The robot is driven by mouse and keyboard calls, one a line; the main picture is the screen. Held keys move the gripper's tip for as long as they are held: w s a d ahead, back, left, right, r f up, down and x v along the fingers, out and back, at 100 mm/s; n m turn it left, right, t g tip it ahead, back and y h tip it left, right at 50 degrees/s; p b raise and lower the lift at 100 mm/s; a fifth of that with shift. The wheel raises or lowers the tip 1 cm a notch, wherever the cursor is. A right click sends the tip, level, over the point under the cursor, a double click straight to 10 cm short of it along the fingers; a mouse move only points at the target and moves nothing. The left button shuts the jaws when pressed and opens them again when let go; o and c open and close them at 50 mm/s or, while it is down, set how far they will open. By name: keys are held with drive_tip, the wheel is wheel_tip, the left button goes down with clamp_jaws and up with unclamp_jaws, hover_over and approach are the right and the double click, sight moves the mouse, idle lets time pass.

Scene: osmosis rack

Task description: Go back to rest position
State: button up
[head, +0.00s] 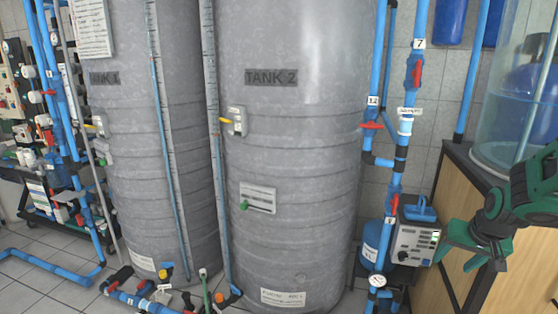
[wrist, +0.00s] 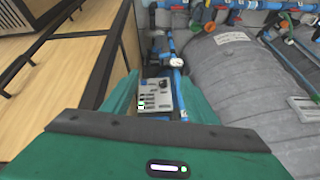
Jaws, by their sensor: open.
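My gripper (head: 466,262) is green and black and hangs at the right edge of the head view. It is open and I see nothing between its fingers. It is in front of the wooden cabinet and just right of a grey pump control box (head: 415,236) with a blue top. In the wrist view my gripper (wrist: 150,98) points down toward the same control box (wrist: 156,96), which shows beyond the fingers. I cannot tell the exact gap between them.
Two grey tanks, TANK 1 (head: 130,150) and TANK 2 (head: 300,150), fill the left and middle. Blue pipes (head: 408,120) with red valves run upright right of TANK 2. A wooden cabinet (head: 455,210) with a glass vessel (head: 510,100) on top stands close to my arm.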

drive_tip(key=s+a+r+g, duration=0.1)
drive_tip(key=s+r, duration=0.1)
drive_tip(key=s, duration=0.7)
drive_tip(key=s+a+r+g, duration=0.1)
drive_tip(key=s+a+g, duration=0.1)
drive_tip(key=s, duration=0.7)
drive_tip(key=s+a+r+m+g+y, duration=0.1)
drive_tip(key=s+a+r+g, duration=0.1)
drive_tip(key=s, duration=0.7)
drive_tip(key=shift+r, duration=0.35)
